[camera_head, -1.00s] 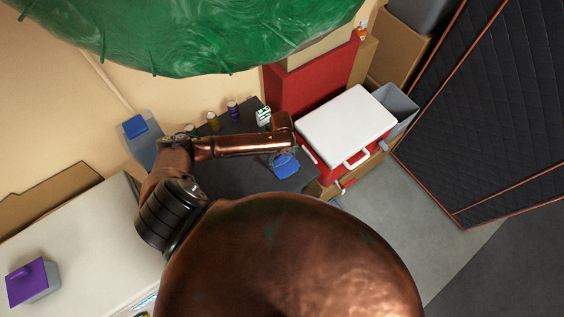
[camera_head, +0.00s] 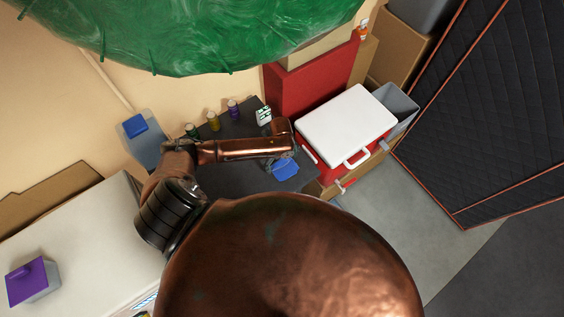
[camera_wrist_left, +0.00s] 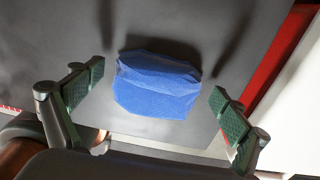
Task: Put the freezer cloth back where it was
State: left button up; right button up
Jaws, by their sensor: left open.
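The blue cloth (camera_head: 285,170) lies crumpled on the dark grey table top (camera_head: 236,178). In the left wrist view the cloth (camera_wrist_left: 158,86) lies between and beyond the two green-padded fingers of my left gripper (camera_wrist_left: 158,103). The fingers are wide apart, with a gap on each side of the cloth, and do not touch it. In the head view my left arm reaches over the table from the left, and its forearm hides part of the table top. My right gripper is not in view.
A red cooler with a white lid (camera_head: 347,125) stands right of the table. Several small bottles and a white carton (camera_head: 264,115) stand along its back. A blue-lidded container (camera_head: 142,138) is at the left. A large green shape (camera_head: 200,35) hangs across the top.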

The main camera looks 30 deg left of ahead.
aim_at(282, 161)
pick_arm(q)
notch_tip(282, 161, up, 12)
jog(key=shift+a+r, duration=0.15)
dwell(0.5)
jog(key=shift+w, duration=0.1)
dwell(1.2)
